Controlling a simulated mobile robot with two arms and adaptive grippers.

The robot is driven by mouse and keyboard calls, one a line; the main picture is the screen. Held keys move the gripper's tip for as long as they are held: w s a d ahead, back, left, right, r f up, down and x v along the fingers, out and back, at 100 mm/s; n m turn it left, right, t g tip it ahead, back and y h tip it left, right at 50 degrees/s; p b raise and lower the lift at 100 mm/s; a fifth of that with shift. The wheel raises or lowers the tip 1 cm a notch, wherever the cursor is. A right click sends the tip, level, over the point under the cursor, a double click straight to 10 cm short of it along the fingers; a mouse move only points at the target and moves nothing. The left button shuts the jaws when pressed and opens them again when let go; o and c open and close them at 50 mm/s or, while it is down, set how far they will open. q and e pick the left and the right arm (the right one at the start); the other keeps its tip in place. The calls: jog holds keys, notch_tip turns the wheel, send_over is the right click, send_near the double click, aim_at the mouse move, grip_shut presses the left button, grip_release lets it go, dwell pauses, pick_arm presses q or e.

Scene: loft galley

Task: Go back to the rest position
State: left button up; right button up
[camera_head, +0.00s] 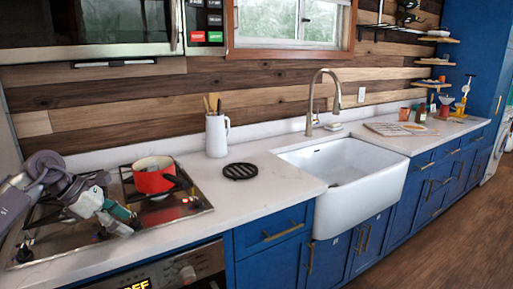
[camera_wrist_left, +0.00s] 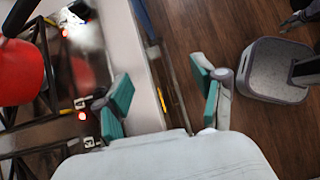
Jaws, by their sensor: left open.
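My left gripper (camera_head: 122,218) is over the front of the stove (camera_head: 170,212) at the left of the head view. In the left wrist view its two teal-padded fingers (camera_wrist_left: 162,80) stand apart, with nothing between them; the counter's front edge lies below. A red pot (camera_head: 154,177) sits on the stove to the right of the gripper and apart from it. The pot also shows at the left edge of the left wrist view (camera_wrist_left: 20,72). My right gripper is in neither view.
A black round trivet (camera_head: 240,171) and a white pitcher with utensils (camera_head: 217,135) stand on the counter right of the stove. The white sink (camera_head: 345,165) follows. An open board or book (camera_head: 395,129) lies beyond. The wood floor (camera_head: 440,240) in front is clear.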

pick_arm(q)
jog(key=s+d+r+n+t+h, duration=0.15)
jog(key=d+n+t+h, duration=0.75)
jog(key=d, duration=1.4)
jog(key=s+a+f+n+y, duration=0.6)
jog(key=f+n+y, duration=0.3)
jog(key=n, duration=0.7)
jog(key=s+a+f+n+y, duration=0.7)
jog(key=f+n, duration=0.4)
jog(key=n, duration=0.5)
jog(key=s+d+f+n+g, duration=0.1)
jog(key=s+f+n+g, duration=0.3)
jog(key=s, duration=0.7)
jog(key=s+d+f+n+g, duration=0.1)
jog(key=s+f+g, duration=0.45)
jog(key=s, duration=0.55)
notch_tip(320, 180, down, 27)
jog(key=s, duration=0.2)
jog(key=s+a+f+g, duration=0.2)
jog(key=s+a+f, duration=0.1)
jog(key=s+f, duration=1.2)
jog(key=shift+s+f, duration=0.15)
jog(key=shift+s, duration=0.25)
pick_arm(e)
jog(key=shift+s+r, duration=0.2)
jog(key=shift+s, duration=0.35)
